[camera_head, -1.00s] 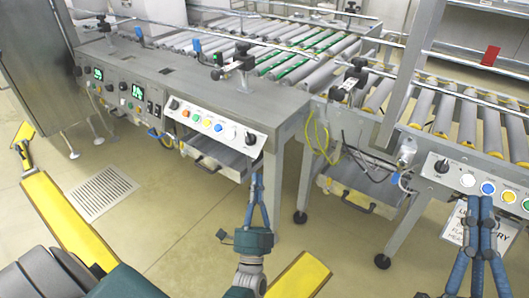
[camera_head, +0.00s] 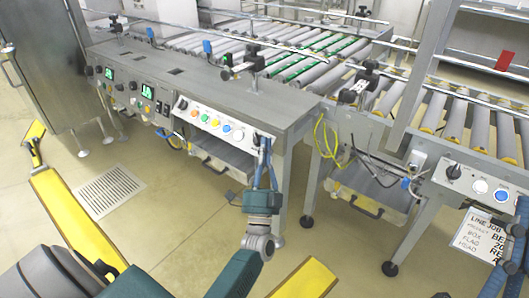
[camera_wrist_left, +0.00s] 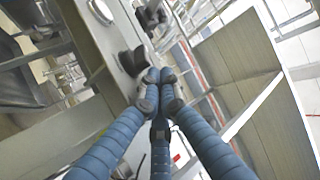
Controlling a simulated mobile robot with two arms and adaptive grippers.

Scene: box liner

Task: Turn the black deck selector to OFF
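My left gripper (camera_head: 264,143) is raised to the right end of the white control panel (camera_head: 222,127), its blue fingers drawn together at the tips. A black knob (camera_head: 257,138) sits at that end, right by the fingertips. In the left wrist view a black knob (camera_wrist_left: 133,62) shows just beyond and left of the left gripper's tips (camera_wrist_left: 160,82); I see nothing between them. Another black knob (camera_head: 182,104) is at the panel's left end. The labels are too small to read, so I cannot tell the selector's setting. My right gripper (camera_head: 520,225) is partly cut off at the right edge.
Several coloured buttons (camera_head: 215,123) line the panel between its knobs. A drawer-like tray (camera_head: 222,158) hangs below. A second panel (camera_head: 480,182) with a black knob (camera_head: 453,171) is at right, above a printed sign (camera_head: 486,235). Roller conveyors (camera_head: 290,60) fill the back.

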